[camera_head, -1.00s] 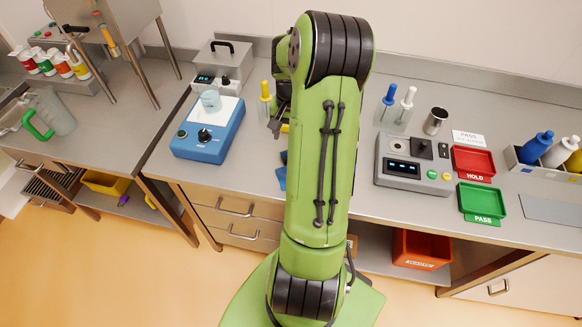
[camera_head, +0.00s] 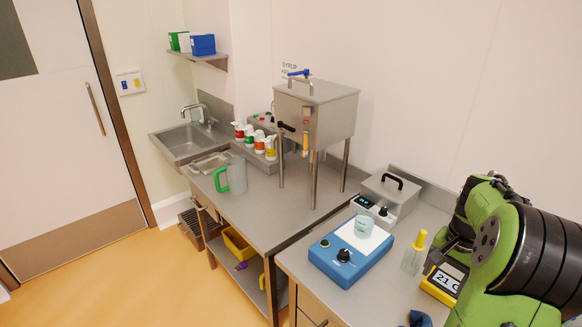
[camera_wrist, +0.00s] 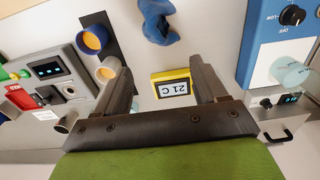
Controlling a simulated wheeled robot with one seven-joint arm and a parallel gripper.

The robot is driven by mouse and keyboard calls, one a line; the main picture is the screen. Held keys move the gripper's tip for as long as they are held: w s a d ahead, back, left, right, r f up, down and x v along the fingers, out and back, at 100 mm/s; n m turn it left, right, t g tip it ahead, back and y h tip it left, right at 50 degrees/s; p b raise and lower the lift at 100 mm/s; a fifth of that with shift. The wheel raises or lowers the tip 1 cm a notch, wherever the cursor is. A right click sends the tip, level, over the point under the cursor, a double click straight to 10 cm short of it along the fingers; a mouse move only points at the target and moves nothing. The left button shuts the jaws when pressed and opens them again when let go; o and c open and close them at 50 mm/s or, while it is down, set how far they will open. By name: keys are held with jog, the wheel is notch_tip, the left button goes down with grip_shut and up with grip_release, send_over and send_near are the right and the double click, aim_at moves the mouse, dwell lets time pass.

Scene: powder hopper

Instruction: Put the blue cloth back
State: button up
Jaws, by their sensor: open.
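The crumpled blue cloth (camera_wrist: 157,20) lies on the steel bench at the top of the wrist view, beyond my fingertips. In the head view only a dark blue bit of it (camera_head: 420,319) shows at the bottom edge, beside my arm. A blue box-like item (camera_head: 202,45) stands on the wall shelf (camera_head: 205,60) beside green and white ones; I cannot tell whether these are boxes or folded cloths.
A yellow display reading 21 C (camera_wrist: 171,85) sits near my fingers. A steel tank on legs (camera_head: 315,112), a jug (camera_head: 232,175) and a sink (camera_head: 185,142) are farther left.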

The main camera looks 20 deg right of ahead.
jog(key=w+a+r+n+t+h, duration=0.1)
jog(key=a+r+n, duration=0.25)
jog(key=a, duration=0.45)
jog(key=w+a+r+n+h, duration=0.1)
jog(key=a+r+n, duration=0.1)
jog(key=a+r, duration=0.4)
jog(key=s+a+n+t+y, duration=0.1)
jog(key=s+a+n, duration=0.3)
jog(key=a, duration=0.4)
jog(key=s+a+n+t+y, duration=0.1)
jog(key=s+a+n+t, duration=0.2)
jog(key=s+a, duration=0.3)
jog(key=a+n, duration=0.1)
jog(key=a, duration=0.1)
jog(key=shift+s+a+f+t, duration=0.25)
jog(key=shift+s+a+t, duration=0.05)
jog(key=shift+s+a, duration=0.1)
jog(key=shift+d, duration=0.1)
